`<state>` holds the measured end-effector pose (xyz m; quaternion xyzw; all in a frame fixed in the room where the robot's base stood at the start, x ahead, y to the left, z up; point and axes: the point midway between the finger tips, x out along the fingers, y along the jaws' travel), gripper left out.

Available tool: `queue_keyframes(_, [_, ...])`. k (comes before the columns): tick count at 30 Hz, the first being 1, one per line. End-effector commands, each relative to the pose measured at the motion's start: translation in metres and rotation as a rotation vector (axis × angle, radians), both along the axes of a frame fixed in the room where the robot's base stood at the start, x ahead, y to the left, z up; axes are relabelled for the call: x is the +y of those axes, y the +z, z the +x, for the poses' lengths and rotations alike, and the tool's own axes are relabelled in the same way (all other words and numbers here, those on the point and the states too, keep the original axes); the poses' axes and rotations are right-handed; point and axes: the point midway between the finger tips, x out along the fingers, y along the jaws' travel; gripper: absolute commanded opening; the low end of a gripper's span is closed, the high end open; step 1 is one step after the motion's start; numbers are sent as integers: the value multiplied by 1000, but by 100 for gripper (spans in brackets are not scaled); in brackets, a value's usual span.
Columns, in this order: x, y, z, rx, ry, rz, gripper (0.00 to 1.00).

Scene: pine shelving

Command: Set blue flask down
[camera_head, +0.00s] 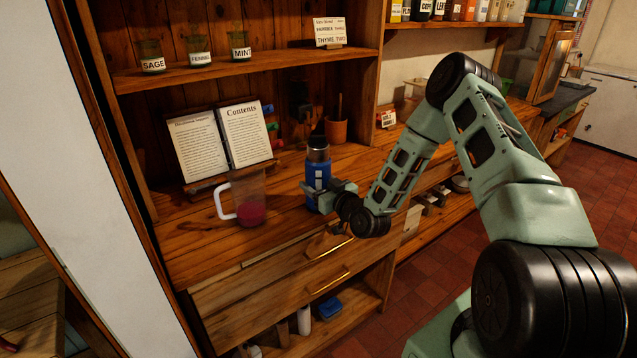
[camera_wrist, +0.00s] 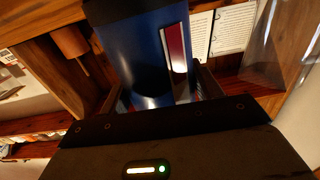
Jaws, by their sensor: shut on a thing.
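The blue flask (camera_head: 318,178) stands upright at the wooden counter, with a steel neck and a dark cap. My gripper (camera_head: 322,188) is shut around its lower body, coming from the right.
A clear jug (camera_head: 244,198) with red liquid stands just left of the flask. Behind are an open book (camera_head: 222,142) on a stand and a terracotta pot (camera_head: 336,130). A shelf (camera_head: 200,70) with labelled jars hangs above. Counter at the front left is clear.

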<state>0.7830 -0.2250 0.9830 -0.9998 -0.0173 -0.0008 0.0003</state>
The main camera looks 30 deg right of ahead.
Motion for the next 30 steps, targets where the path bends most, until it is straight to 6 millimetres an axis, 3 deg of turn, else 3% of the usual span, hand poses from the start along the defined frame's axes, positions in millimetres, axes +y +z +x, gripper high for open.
queue_keyframes(8, [0,-3,1,-3,0,-1,26])
queue_keyframes(9, [0,-3,0,0,0,0,70])
queue_keyframes(11, [0,-3,0,0,-1,0,86])
queue_keyframes(23, [0,1,-2,1,0,0,86])
queue_keyframes(30, [-2,-4,-46,3,-1,0,86])
